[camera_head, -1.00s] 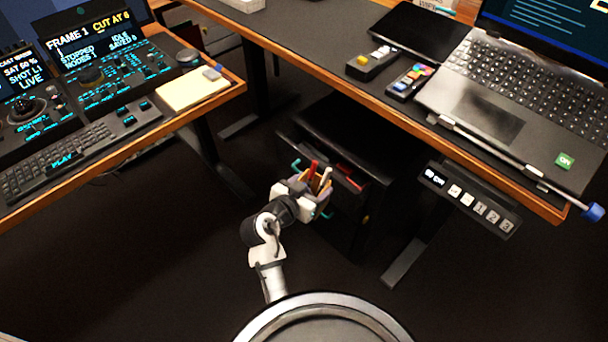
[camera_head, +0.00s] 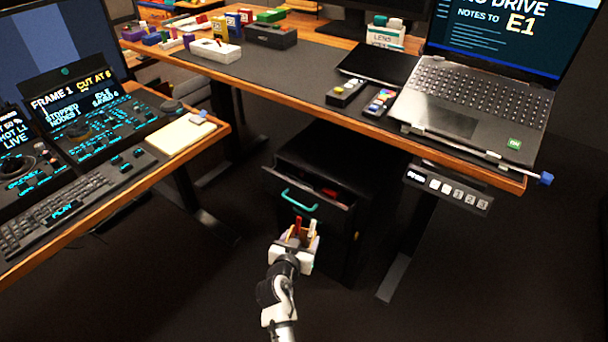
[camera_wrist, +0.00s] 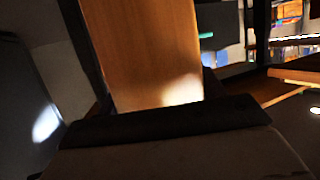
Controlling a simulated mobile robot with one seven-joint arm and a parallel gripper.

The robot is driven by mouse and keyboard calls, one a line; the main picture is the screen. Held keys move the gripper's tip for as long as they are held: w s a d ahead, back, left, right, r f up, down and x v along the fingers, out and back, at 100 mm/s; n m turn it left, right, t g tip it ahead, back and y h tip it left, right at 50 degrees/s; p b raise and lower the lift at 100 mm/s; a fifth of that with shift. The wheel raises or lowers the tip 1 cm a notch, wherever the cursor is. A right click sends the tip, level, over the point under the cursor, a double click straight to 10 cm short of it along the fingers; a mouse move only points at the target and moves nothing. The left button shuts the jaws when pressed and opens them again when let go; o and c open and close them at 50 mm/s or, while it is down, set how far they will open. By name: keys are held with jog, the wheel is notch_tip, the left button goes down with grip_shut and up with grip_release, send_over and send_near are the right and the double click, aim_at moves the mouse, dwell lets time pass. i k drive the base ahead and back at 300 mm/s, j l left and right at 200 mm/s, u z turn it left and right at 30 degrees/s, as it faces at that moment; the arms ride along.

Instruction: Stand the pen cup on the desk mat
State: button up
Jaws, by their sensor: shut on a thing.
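My gripper (camera_head: 293,246) is shut on the pen cup (camera_head: 311,241), low in front of the drawer cabinet in the head view. The cup looks upright, with red and pale pens sticking out of its top. My gripper hides much of it. The dark desk mat (camera_head: 290,75) lies on the larger wooden desk, above and beyond the cup in the picture. The cup is well apart from the mat. In the wrist view a brown, wood-like surface fills the middle, close up; I cannot tell what it is.
The cabinet's top drawer (camera_head: 308,190) stands open, with a teal handle. The desk's wooden front edge lies between cup and mat. A laptop (camera_head: 470,110), a black tablet (camera_head: 378,66), small button boxes and several coloured blocks occupy the desk. The mat's middle is clear.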

aim_at(294, 79)
jog(key=i+l+u, duration=0.85)
